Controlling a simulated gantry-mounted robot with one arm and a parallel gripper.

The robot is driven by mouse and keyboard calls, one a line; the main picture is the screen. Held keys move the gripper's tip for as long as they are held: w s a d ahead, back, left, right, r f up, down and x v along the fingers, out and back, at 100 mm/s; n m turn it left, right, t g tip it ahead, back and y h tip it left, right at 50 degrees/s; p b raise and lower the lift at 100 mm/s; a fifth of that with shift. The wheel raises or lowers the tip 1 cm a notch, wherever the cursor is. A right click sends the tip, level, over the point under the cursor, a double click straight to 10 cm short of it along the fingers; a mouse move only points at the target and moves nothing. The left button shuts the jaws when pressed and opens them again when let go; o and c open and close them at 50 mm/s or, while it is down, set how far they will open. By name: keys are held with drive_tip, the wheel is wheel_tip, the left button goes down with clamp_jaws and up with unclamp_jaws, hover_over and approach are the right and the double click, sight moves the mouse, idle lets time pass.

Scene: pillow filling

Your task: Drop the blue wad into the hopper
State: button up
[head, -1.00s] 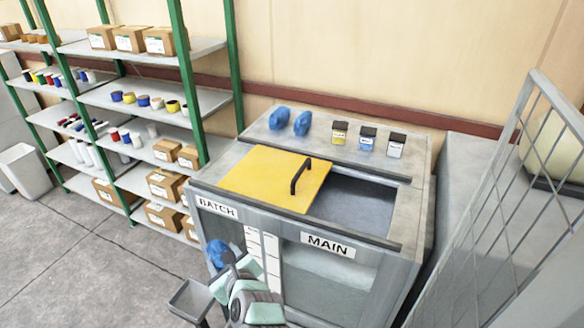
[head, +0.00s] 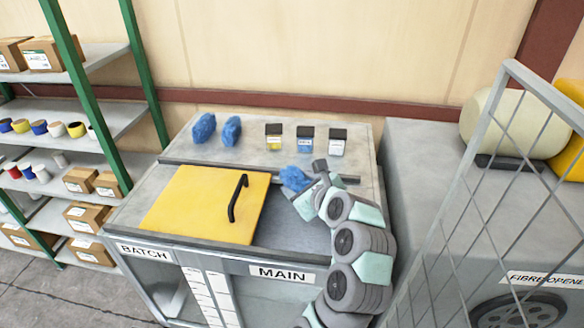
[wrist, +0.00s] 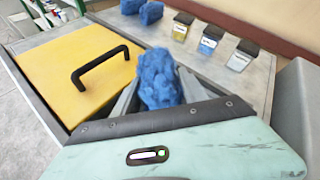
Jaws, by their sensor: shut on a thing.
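A crumpled blue wad (head: 295,178) is held in my gripper (head: 306,184) above the open right side of the hopper (head: 283,222), the side with the MAIN label below it. In the wrist view the wad (wrist: 158,80) sits between the two grey fingers of my gripper (wrist: 160,92). The yellow lid (head: 205,203) with a black handle covers the left side, above the BATCH label. My arm hides part of the opening's right side. How high the wad hangs above the opening is hard to tell.
Two more blue wads (head: 204,128) (head: 231,131) lie on the ledge behind the hopper. Three small labelled jars (head: 305,139) stand beside them. A mesh guard (head: 500,190) and a grey machine (head: 425,150) are at the right. Shelves (head: 65,130) stand at the left.

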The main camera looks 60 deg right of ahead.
drive_tip(key=shift+w+d, duration=0.15)
drive_tip(key=shift+d, duration=0.15)
drive_tip(key=o, duration=1.5)
drive_tip(key=shift+a, duration=0.15)
